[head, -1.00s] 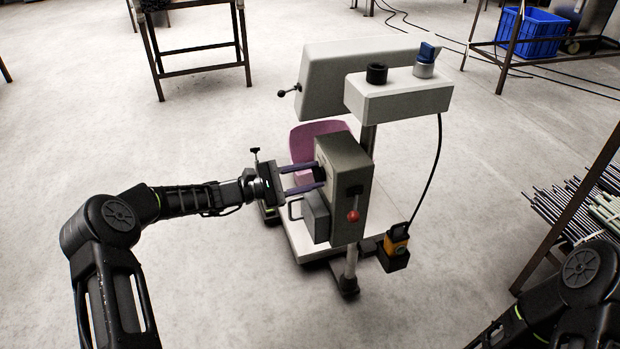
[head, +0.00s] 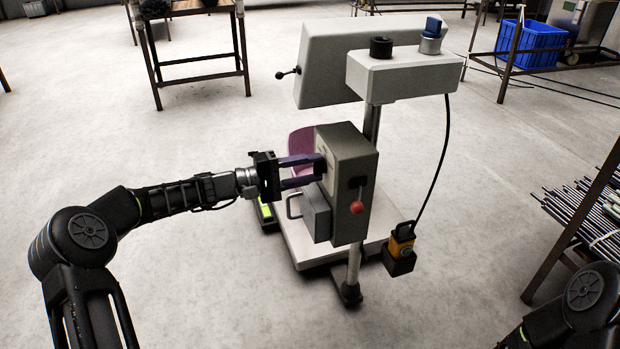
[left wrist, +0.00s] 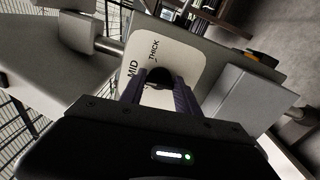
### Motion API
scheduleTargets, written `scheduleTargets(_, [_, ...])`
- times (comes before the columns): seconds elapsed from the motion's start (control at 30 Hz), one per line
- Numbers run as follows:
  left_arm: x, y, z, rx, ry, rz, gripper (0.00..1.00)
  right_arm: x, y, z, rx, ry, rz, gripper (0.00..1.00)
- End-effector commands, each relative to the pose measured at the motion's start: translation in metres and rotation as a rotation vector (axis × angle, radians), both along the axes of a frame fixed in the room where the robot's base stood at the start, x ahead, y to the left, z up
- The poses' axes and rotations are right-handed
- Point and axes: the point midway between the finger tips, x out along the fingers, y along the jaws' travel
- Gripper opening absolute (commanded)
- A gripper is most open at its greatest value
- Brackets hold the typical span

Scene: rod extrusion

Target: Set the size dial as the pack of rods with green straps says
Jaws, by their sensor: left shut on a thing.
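The size dial (left wrist: 159,75) is a dark round knob on a pale plate (left wrist: 175,50) in the left wrist view. The plate reads MID and THICK; other lettering is hidden. My left gripper (head: 320,172) reaches in from the left to the side of the grey machine box (head: 352,150), its purple fingers shut on the dial. The dial's pointer cannot be made out. Several rods (head: 568,207) lie on a rack at the right edge of the head view; strap colours and any writing are not clear. My right gripper is out of view.
The grey machine's upper head (head: 335,65) overhangs the box. A red-knobbed lever (head: 357,207) and a handle (head: 294,204) are close to my left gripper. A yellow switch box (head: 400,243) stands beside the base.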

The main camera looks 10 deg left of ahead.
Motion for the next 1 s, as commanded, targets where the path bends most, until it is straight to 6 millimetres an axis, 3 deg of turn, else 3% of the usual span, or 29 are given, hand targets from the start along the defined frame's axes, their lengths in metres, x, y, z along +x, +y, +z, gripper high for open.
scheduleTargets(0.2, [-0.0006, -0.0002, -0.0037, 0.047, -0.071, -0.002, 0.0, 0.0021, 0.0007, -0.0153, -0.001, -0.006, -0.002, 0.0])
scheduleTargets(0.7, [-0.0007, -0.0002, -0.002, 0.061, -0.091, -0.002, 0.0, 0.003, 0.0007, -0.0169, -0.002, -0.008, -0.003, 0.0])
scheduleTargets(0.73, [-0.0007, -0.0002, -0.0021, 0.061, -0.091, -0.002, 0.39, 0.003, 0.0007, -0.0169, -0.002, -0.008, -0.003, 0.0])
scheduleTargets(1.0, [-0.0004, -0.0001, -0.0014, 0.06, -0.092, -0.001, 0.6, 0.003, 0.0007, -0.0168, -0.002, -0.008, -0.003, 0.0])
